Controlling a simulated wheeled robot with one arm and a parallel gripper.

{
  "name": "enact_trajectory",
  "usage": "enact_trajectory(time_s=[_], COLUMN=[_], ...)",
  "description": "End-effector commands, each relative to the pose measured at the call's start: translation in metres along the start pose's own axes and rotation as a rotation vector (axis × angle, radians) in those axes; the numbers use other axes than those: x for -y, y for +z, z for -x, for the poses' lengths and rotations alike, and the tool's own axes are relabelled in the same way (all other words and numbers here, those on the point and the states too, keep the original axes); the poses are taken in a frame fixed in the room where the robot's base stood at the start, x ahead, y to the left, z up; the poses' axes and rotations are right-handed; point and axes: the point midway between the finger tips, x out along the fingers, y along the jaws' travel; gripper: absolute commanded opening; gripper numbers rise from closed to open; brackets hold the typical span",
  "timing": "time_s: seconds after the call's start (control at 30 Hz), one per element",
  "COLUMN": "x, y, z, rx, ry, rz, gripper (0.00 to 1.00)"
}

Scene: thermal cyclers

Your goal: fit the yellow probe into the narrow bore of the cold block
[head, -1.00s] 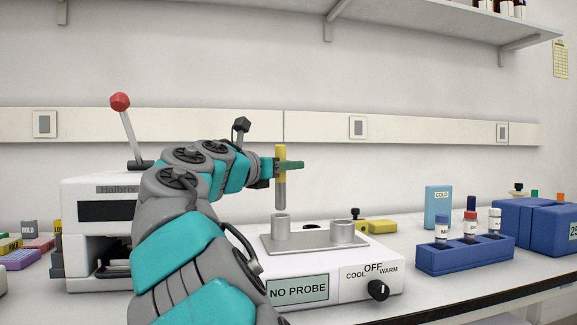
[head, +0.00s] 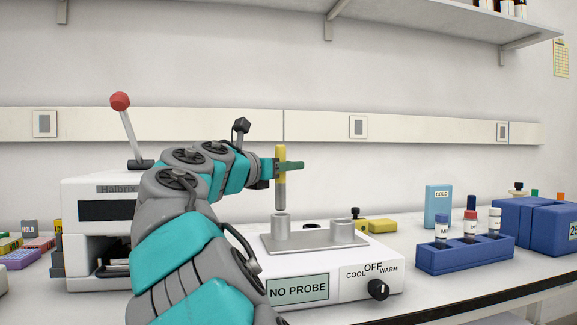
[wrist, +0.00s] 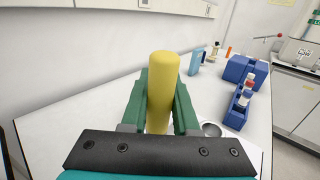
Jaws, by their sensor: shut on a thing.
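The yellow probe (head: 281,154) has a yellow handle and a grey metal lower part, and it is upright. My gripper (head: 290,167) is shut on its yellow handle; the wrist view shows the green fingers on both sides of the handle (wrist: 161,90). A shorter, wider cylinder (head: 342,231) stands to the right. The unit's display (head: 297,289) reads "NO PROBE", and its knob (head: 378,289) is by COOL, OFF and WARM.
A white machine (head: 97,210) with a red-tipped lever (head: 120,102) stands left. A blue rack (head: 465,257) with several vials, a light blue COLD box (head: 437,206) and a blue box (head: 535,228) are at right. A yellow item (head: 381,226) lies behind the unit.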

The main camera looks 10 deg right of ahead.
Motion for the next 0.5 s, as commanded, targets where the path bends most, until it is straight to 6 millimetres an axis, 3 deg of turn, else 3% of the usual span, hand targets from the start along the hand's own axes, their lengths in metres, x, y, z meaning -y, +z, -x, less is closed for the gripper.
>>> enact_trajectory(time_s=[0.5], x=[-0.0002], y=[-0.0114], z=[0.0005], rx=[0.001], ry=[0.001], rz=[-0.001], gripper=[0.00])
